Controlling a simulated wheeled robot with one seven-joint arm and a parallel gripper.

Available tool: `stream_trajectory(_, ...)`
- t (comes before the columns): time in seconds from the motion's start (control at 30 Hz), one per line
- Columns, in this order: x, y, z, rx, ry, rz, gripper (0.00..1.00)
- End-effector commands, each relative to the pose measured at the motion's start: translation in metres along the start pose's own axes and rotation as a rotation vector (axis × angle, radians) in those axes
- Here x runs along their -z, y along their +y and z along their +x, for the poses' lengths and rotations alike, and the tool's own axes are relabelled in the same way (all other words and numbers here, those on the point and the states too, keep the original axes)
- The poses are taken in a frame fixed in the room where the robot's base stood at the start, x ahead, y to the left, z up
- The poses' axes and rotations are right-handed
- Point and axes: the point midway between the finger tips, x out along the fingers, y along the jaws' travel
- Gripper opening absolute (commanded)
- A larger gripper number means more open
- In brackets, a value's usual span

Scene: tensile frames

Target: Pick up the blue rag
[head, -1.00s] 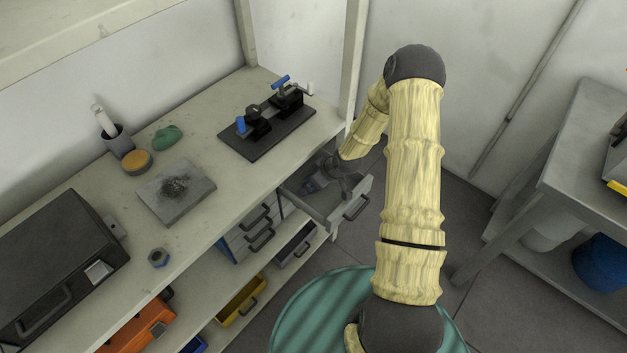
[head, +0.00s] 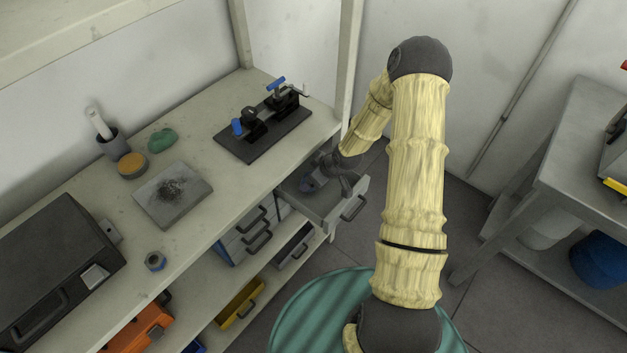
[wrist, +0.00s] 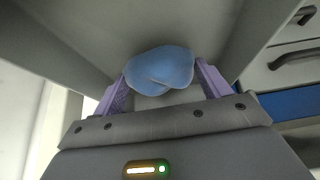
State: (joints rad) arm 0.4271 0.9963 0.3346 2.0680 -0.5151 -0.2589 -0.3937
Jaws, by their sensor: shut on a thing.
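The blue rag (wrist: 160,68) is a crumpled, smooth-looking light blue bundle between the purple fingers of my gripper (wrist: 163,75) in the wrist view. The fingers are shut on it, one at each side. In the head view my gripper (head: 324,170) reaches down into an open grey drawer (head: 326,212) under the workbench top. A small bluish patch of the rag (head: 309,185) shows there at the fingers. I cannot tell whether the rag still touches the drawer floor.
The workbench top (head: 215,215) overhangs just left of the drawer, with a black clamp fixture (head: 265,130) near its edge. A shelf post (head: 347,60) stands close behind my wrist. A green drum (head: 310,315) stands in front, and a grey table (head: 575,150) to the right.

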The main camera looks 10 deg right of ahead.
Motion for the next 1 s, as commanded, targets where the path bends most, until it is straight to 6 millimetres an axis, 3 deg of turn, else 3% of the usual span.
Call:
stream_trajectory(0.27,0.026,0.001,-0.046,-0.003,0.002,-0.002,0.54)
stream_trajectory(0.3,0.012,0.001,-0.046,0.000,-0.004,0.003,0.54)
stream_trajectory(0.47,-0.017,0.001,-0.063,-0.001,-0.002,0.004,0.54)
stream_trajectory(0.8,-0.098,0.000,-0.110,-0.001,-0.002,0.007,0.54)
stream_trajectory(1.0,-0.130,0.000,-0.129,-0.001,-0.001,0.004,0.54)
